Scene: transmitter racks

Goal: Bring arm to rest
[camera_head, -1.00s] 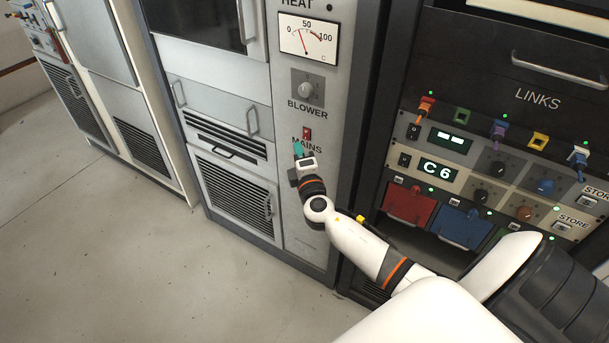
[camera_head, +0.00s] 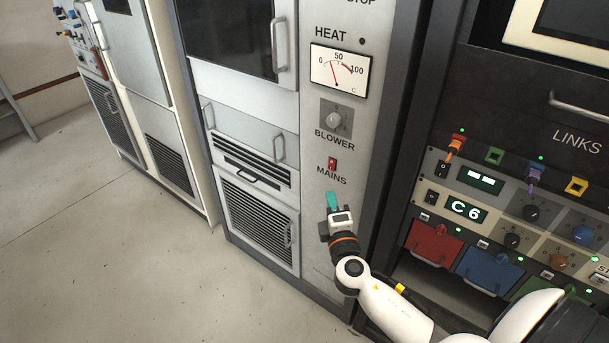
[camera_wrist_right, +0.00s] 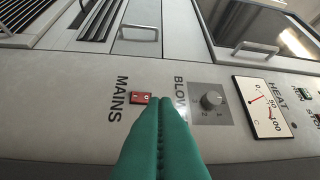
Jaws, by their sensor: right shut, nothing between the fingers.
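My right gripper (camera_head: 333,201) is in front of the grey rack panel, just below the MAINS label in the head view. Its green fingers are together with nothing between them. In the right wrist view the fingers (camera_wrist_right: 160,125) point at the panel, their tips overlapping the area beside the red MAINS switch (camera_wrist_right: 140,98). That switch also shows in the head view (camera_head: 332,163), above the fingertips. I cannot tell whether the fingers touch the panel. My right arm (camera_head: 395,312) reaches in from the lower right. My left gripper is not in view.
Above the switch are the BLOWER knob (camera_head: 336,120) and the HEAT meter (camera_head: 340,72). To the right is the LINKS rack with coloured plugs, a C6 display (camera_head: 466,210) and red and blue flaps (camera_head: 433,243). The floor (camera_head: 130,260) at the left is clear.

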